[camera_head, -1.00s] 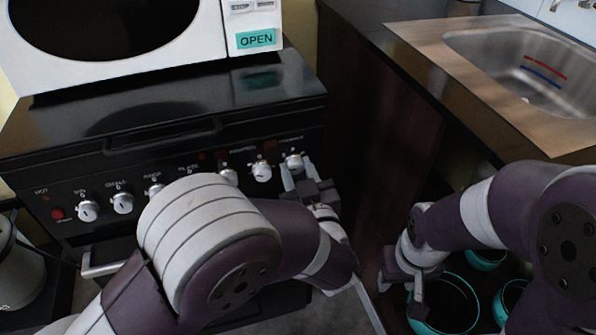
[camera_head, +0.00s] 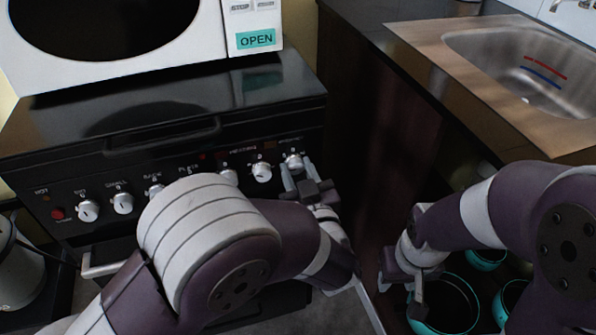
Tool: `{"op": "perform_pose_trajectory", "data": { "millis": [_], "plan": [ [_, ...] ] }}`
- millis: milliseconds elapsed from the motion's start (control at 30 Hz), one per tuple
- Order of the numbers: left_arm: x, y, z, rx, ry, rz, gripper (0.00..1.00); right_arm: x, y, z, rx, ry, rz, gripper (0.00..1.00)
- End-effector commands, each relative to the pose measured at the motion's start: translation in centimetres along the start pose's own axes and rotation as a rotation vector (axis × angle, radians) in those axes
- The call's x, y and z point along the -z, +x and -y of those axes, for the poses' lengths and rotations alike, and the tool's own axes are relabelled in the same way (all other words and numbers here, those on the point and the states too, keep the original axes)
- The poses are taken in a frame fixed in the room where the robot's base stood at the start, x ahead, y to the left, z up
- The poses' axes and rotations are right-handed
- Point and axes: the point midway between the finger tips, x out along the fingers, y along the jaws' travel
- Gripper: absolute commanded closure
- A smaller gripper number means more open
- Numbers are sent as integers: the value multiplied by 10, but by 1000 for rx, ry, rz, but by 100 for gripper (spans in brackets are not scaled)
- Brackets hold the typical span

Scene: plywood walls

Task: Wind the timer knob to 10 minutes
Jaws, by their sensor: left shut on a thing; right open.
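The timer knob (camera_head: 293,161) is a white knob at the right end of the row on the black stove front. My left gripper (camera_head: 298,174) reaches up to it from below, with its fingers shut on either side of the knob. The knob's small pointer and the scale around it are too small to read. My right gripper (camera_head: 400,290) is open and empty, low in front of the cabinet at the right, far from the stove knobs.
Other white knobs (camera_head: 261,172) run leftward along the panel, some partly behind my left arm. A white microwave (camera_head: 255,20) stands on the stove top (camera_head: 290,82). A sink (camera_head: 530,70) is at the right, with teal-rimmed pots (camera_head: 455,300) below. An oven handle (camera_head: 100,268) juts out at left.

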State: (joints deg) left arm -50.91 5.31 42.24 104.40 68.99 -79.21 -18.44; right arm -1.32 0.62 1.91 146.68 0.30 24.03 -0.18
Motion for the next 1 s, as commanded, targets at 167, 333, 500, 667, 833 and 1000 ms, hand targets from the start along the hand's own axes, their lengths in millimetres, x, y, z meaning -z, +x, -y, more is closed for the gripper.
{"op": "perform_pose_trajectory", "data": {
  "millis": [167,333,500,667,833,1000],
  "plan": [
    [-1,0,0,-1,1,2,95,0,0,0,0,0,0,57],
    [-1,0,0,-1,1,1,40,0,0,0,0,0,0,57],
    [0,0,0,0,1,1,40,0,0,0,0,0,0,57],
    [1,-10,-1,-3,1,2,40,0,-4,0,0,0,0,57],
    [3,-45,-2,-7,2,2,40,2,-16,0,0,0,0,57],
    [3,-90,-2,-7,2,2,40,3,-27,0,0,0,0,57]
  ]
}}
